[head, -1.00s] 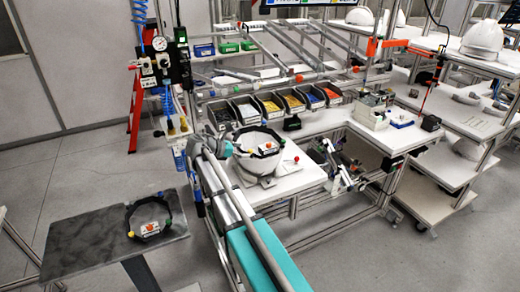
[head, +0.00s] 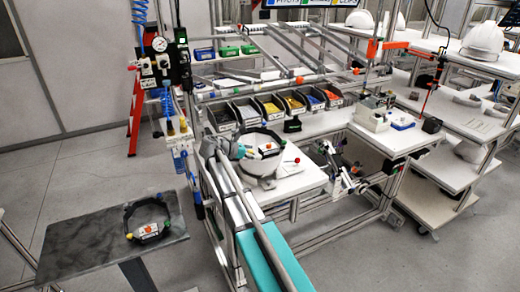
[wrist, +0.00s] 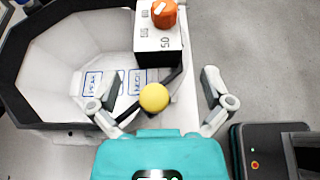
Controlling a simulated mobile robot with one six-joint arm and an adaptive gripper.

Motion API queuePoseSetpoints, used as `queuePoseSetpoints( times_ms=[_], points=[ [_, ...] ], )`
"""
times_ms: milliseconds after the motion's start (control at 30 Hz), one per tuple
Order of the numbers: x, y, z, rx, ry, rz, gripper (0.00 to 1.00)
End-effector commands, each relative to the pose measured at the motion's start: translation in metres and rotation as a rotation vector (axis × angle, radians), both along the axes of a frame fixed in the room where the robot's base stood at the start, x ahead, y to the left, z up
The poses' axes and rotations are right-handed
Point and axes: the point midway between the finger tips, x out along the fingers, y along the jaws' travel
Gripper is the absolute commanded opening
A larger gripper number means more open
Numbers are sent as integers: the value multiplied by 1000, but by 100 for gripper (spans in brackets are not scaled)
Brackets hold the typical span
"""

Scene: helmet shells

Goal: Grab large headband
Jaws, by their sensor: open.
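A second, similar headband (head: 148,217) lies on the grey table. Which is larger is hard to tell.
The grey table (head: 80,240) stands at lower left. Several coloured parts bins (head: 270,107) line the back of the bench (head: 306,172). White helmet shells (head: 483,40) rest on a rack at right. A dark box (wrist: 262,150) shows at the wrist view's lower right.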

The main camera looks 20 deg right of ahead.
Motion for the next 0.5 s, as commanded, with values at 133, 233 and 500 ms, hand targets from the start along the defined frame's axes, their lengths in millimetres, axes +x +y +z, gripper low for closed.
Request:
queuePoseSetpoints(
  times_ms=[133,233,500],
  points=[
    [0,-15,-8,0,0,-2,100],
    [1,-20,-9,0,-1,-1,100],
    [1,-20,-8,0,0,0,100]
  ],
)
